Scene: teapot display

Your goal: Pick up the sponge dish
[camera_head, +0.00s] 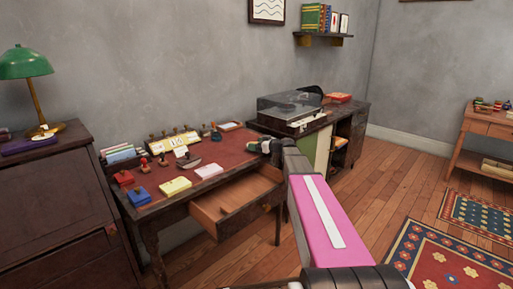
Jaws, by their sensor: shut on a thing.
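My gripper (264,146) is at the right back part of the red-topped desk (228,150), with my arm reaching in from the lower right. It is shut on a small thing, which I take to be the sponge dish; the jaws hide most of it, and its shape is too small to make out. I cannot tell whether it touches the desk top or is just above it.
The desk bears a stamp rack (174,141), a yellow pad (175,186), a pink pad (209,171) and a blue box (139,196). Its drawer (236,204) stands open in front. A record player (289,106) sits on the cabinet just behind my gripper.

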